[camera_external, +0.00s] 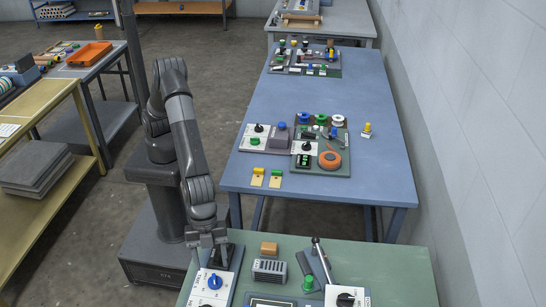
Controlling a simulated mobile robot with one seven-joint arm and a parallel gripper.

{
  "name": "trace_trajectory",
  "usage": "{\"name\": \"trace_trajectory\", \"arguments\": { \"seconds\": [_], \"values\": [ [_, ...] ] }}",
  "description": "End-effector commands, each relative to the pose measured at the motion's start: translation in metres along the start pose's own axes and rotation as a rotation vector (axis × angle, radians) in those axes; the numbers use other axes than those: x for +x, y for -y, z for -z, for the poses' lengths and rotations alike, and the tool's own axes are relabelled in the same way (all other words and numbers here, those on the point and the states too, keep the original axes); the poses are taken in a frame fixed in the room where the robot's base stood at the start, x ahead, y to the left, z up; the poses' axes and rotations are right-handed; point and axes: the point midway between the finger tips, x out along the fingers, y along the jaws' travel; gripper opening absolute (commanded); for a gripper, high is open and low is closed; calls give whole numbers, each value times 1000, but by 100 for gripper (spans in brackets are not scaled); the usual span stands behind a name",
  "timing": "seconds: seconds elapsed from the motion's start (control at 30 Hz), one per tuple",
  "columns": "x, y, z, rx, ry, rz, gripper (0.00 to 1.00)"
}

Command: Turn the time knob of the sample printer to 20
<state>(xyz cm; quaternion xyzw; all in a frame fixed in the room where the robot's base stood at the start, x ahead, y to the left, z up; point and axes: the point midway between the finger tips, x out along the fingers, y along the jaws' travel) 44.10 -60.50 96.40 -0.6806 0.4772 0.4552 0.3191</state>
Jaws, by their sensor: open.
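A light panel on the green table carries a blue knob (214,282) with markings around it. A second light panel at the lower right carries a black knob (345,299). The lettering is too small to read, so I cannot tell which one is the time knob or where it points. My gripper (211,262) hangs down just behind the blue knob at the table's left side. It is open and holds nothing that I can see. Its fingertips are small and partly lost against dark parts; I cannot tell whether they touch anything.
The green table (400,265) also bears a tan block (268,248), a grey ribbed box (269,271), a green button (308,282) and an upright lever (319,252). A blue table (340,90) with more control panels stands behind. A wall runs along the right.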

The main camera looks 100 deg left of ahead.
Motion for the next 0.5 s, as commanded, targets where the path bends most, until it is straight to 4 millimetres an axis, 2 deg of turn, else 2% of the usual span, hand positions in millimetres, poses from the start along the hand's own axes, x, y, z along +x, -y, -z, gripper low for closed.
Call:
{"name": "trace_trajectory", "arguments": {
  "seconds": [0.03, 0.2, 0.33, 0.5],
  "values": [
    [11, -1, 0, 1, 3, -1, 58],
    [38, 0, 0, 0, 1, 0, 58],
    [50, 0, 0, -1, 0, 0, 58],
    [55, 0, 0, -1, -1, 1, 58]
  ]
}}
